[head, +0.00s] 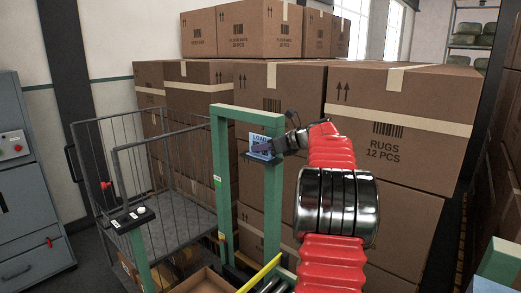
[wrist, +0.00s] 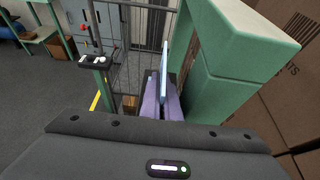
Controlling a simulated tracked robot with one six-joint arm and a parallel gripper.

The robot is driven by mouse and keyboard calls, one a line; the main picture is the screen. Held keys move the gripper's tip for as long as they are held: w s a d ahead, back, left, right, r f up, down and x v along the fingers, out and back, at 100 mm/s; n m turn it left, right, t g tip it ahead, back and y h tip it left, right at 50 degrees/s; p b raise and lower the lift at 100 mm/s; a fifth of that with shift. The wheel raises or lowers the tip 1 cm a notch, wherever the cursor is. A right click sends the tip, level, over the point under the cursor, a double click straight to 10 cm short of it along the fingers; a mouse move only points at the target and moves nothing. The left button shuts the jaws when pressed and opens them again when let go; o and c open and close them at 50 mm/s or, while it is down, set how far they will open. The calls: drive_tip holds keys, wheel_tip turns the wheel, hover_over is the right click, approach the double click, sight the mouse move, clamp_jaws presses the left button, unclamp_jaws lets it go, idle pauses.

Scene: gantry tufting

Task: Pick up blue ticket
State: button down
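The blue ticket (head: 259,140), with "LOAD" printed on it, stands upright on a small dark ledge (head: 258,157) on the green frame (head: 222,170). My gripper (head: 266,147) reaches it from the right, its fingers overlapping the ticket's lower part. In the wrist view the ticket (wrist: 164,58) shows edge-on as a thin light blue plate. My gripper's two purple fingers (wrist: 161,98) are close together with the ticket between them, so the gripper looks shut on it. The ticket's lower edge is hidden by the fingers, and I cannot tell whether it still rests on the ledge.
The green post (wrist: 215,75) stands close to the right of the fingers. A wire cage cart (head: 150,170) is left of the frame, with a control box (head: 130,218) in front. Stacked rug cartons (head: 400,130) fill the back and right. A yellow bar (head: 258,273) lies low in front.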

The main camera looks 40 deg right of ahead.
sight(259, 156)
drive_tip(key=shift+a+r, duration=0.2)
drive_tip(key=shift+r, duration=0.3)
wheel_tip(259, 156, up, 10)
drive_tip(key=r, duration=0.1)
drive_tip(key=s+a, duration=0.1)
drive_tip(key=a, duration=1.8)
drive_tip(key=shift+s+a+f, duration=0.25)
drive_tip(key=shift+s+f, duration=0.05)
drive_tip(key=shift+s, duration=0.05)
